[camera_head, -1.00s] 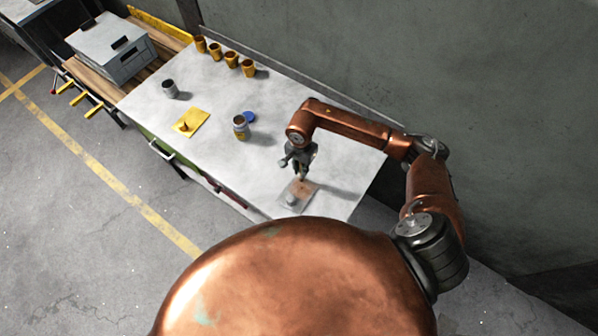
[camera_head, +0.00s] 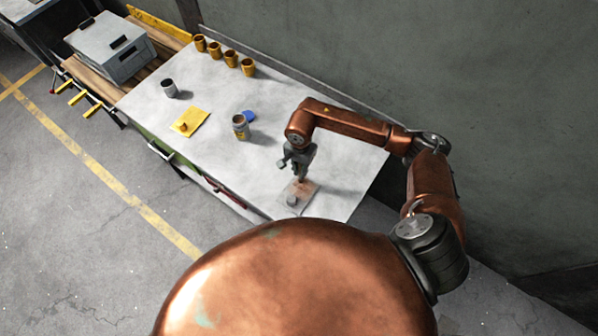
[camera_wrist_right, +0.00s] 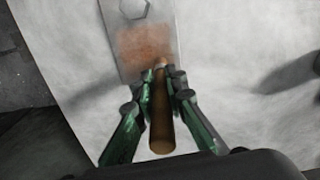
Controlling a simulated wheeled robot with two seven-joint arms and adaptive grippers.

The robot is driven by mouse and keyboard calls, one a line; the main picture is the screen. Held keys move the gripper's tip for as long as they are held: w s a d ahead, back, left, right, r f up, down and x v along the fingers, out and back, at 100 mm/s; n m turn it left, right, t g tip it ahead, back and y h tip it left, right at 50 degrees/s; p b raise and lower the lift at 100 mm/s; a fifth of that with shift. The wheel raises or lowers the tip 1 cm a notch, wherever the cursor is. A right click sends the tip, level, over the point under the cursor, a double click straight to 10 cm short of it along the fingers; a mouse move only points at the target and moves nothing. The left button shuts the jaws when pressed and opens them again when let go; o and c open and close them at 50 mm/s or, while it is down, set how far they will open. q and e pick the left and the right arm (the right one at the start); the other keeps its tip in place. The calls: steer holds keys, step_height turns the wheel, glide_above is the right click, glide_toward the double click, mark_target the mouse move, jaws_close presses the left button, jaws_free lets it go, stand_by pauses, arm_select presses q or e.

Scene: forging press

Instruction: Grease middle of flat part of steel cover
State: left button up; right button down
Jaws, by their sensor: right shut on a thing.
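The steel cover (camera_head: 279,206) is a flat plate with a knob (camera_head: 291,200) at one end, lying near the right end of the table. A brown smear covers much of the flat part beside the knob; the plate also shows in the wrist view (camera_wrist_right: 163,68). My right gripper (camera_head: 300,171) is over the cover, shut on a brush with a round wooden handle (camera_wrist_right: 161,125). The brush's tip is at the edge of the smear; whether it touches cannot be told. An open can (camera_head: 240,131) stands farther left with a blue lid (camera_head: 249,116) beside it. My left gripper is not in view.
A yellow plate with a knob (camera_head: 189,123) and a grey can (camera_head: 169,89) stand to the left. Several yellow cups (camera_head: 231,59) line the back edge by the wall. A grey box (camera_head: 112,50) stands beyond.

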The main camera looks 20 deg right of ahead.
mark_target(300, 167)
steer(key=shift+d+r, duration=0.1)
steer(key=shift+d, duration=0.05)
steer(key=shift+r+p, duration=0.35)
steer(key=shift+r, duration=1.05)
